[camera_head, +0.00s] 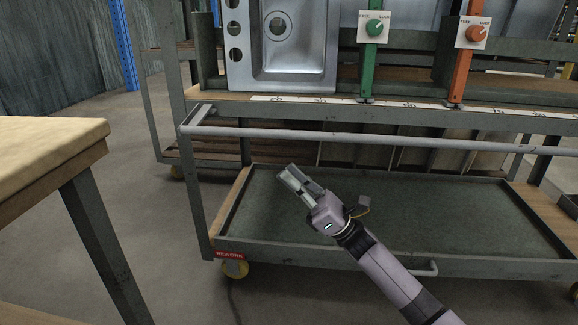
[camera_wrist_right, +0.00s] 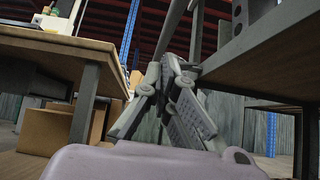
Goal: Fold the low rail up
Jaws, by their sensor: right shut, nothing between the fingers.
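The low rail (camera_head: 340,136) is a long grey bar running across the front of the rack cart, just below the upper shelf edge. A short bracket (camera_head: 198,115) joins its left end to the cart. My right gripper (camera_head: 287,176) is shut and empty. In the head view it shows below the rail, in front of the lower tray, apart from the rail in the picture. Its fingers also show in the right wrist view (camera_wrist_right: 172,78), with a grey bar (camera_wrist_right: 176,28) beyond them; I cannot tell whether they touch it. My left gripper is not in view.
A steel sink (camera_head: 290,50) stands on the upper shelf. Green (camera_head: 370,55) and orange (camera_head: 464,65) posts carry knobs marked FREE and LOCK. The lower tray (camera_head: 430,205) is empty. A wooden table (camera_head: 50,145) stands at the left, with open floor between it and the cart.

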